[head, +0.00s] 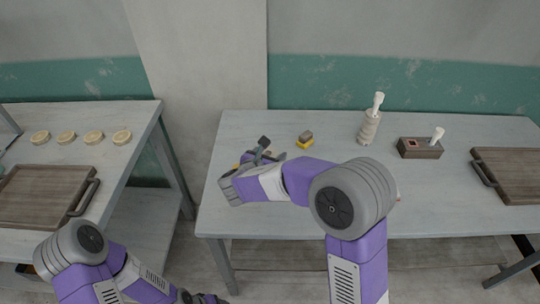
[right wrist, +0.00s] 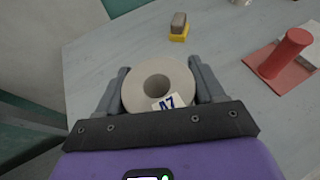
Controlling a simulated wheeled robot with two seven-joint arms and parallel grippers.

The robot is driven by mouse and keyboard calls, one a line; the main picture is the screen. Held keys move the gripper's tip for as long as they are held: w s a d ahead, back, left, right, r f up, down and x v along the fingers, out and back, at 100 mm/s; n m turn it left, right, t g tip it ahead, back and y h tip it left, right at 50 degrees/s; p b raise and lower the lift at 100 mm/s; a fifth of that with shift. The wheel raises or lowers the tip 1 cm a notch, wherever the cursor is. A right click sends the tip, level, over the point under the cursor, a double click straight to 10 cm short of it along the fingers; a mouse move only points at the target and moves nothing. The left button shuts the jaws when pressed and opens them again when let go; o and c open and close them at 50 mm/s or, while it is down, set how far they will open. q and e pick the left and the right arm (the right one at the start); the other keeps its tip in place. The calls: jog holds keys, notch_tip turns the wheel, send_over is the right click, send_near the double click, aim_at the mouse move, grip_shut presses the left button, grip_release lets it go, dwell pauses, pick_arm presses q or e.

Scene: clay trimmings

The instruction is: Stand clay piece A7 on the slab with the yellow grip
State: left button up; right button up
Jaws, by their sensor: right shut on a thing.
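Clay piece A7 (right wrist: 157,84) is a pale grey, thick ring-like piece with a dark hole and a white "A7" label. My right gripper (right wrist: 160,80) has its two fingers on either side of the piece and is shut on it. In the head view the right gripper (head: 265,150) is over the left part of the middle table, and the piece cannot be made out there. A bit of yellow (head: 243,158) shows beside that gripper, mostly hidden; I cannot tell whether it is the slab's grip. My left gripper (head: 190,297) is partly cut off at the bottom edge.
A yellow block with a grey-brown top (head: 305,140) stands on the middle table (head: 240,125). A red slab with a red upright cylinder (right wrist: 272,73) is at right. A ribbed bottle (head: 369,127), a brown box (head: 418,149) and a handled board (head: 510,175) stand farther right.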

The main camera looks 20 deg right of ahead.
jog(key=shift+f, duration=0.15)
jog(key=o, duration=1.5)
jog(key=shift+s+a+r, duration=0.1)
jog(key=shift+a+r, duration=0.05)
jog(key=shift+r, duration=0.15)
jog(key=p+v, duration=0.3)
jog(key=v, duration=0.8)
jog(key=shift+s+a, duration=0.15)
jog(key=shift+s, duration=0.15)
